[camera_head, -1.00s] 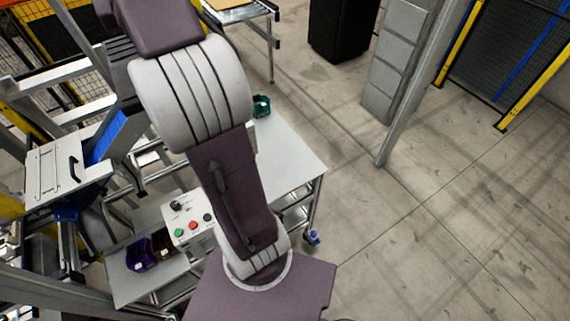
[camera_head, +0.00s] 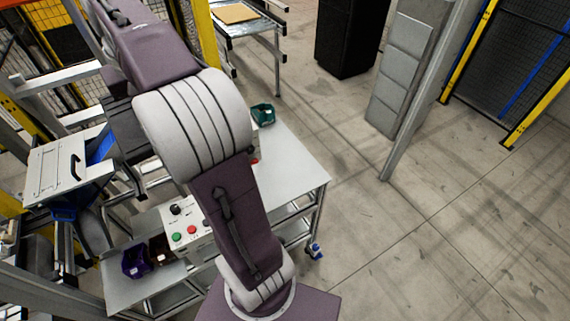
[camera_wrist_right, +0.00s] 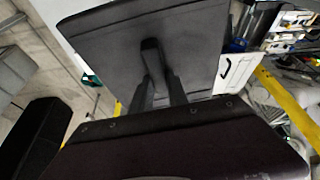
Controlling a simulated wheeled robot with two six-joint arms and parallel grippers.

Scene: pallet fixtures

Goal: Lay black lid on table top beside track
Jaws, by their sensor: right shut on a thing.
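The black lid (camera_wrist_right: 105,50) is a broad dark plate that fills the upper middle of the right wrist view. My right gripper (camera_wrist_right: 156,68) is shut on a raised part in the middle of the lid's near face. The lid hangs off the floor, tilted in that view. In the head view a pale grey table top (camera_head: 292,165) stands behind my arm, with part of it hidden. I cannot make out the track for certain. My left gripper is out of view.
On the table's side are a control box (camera_head: 182,228) with buttons, a purple bin (camera_head: 136,260) and a teal bin (camera_head: 263,114). A grey post (camera_head: 408,120) and a black cabinet (camera_head: 347,38) stand further back. The floor at right is clear.

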